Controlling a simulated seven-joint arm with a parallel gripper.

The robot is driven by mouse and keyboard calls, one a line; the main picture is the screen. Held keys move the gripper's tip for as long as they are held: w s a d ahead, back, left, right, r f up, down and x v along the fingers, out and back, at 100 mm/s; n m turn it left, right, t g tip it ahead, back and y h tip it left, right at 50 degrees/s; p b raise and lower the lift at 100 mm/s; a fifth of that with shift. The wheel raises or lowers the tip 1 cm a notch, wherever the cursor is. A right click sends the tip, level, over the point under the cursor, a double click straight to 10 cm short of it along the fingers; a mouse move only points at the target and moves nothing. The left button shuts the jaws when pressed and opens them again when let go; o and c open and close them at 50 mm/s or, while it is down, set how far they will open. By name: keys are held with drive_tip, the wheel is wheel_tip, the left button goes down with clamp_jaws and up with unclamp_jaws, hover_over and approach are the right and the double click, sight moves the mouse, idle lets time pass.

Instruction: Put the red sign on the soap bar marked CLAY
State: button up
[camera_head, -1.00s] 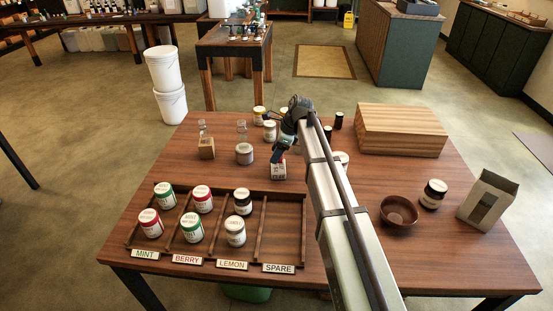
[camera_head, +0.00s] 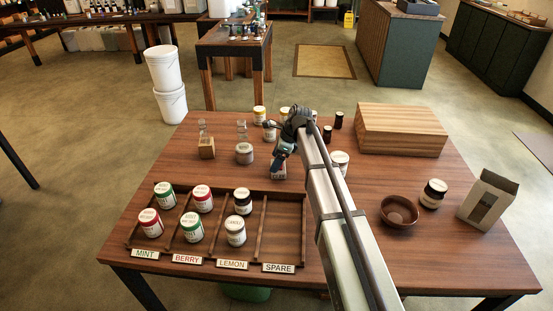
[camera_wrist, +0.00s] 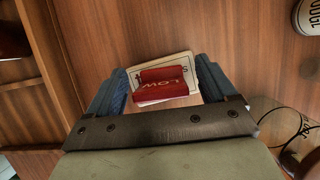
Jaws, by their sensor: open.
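The red sign (camera_wrist: 164,85), lettered LOW, sits at a pale block with dark lettering (camera_wrist: 186,63) in the wrist view. The sign covers most of that lettering, so I cannot read the block's name. I cannot tell whether the sign rests on the block or only in front of it. My gripper (camera_wrist: 160,82) is open, with one blue finger on each side of the sign and block. In the head view my gripper (camera_head: 280,158) is low over the middle of the table, and the pale block (camera_head: 278,172) shows just below it, partly hidden.
A divided wooden tray (camera_head: 284,228) holds several jars at the front left; its SPARE section is empty. A wooden box (camera_head: 401,130) stands back right. Several jars stand behind my gripper.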

drive_tip(key=shift+r, duration=0.15)
drive_tip(key=v, duration=1.2)
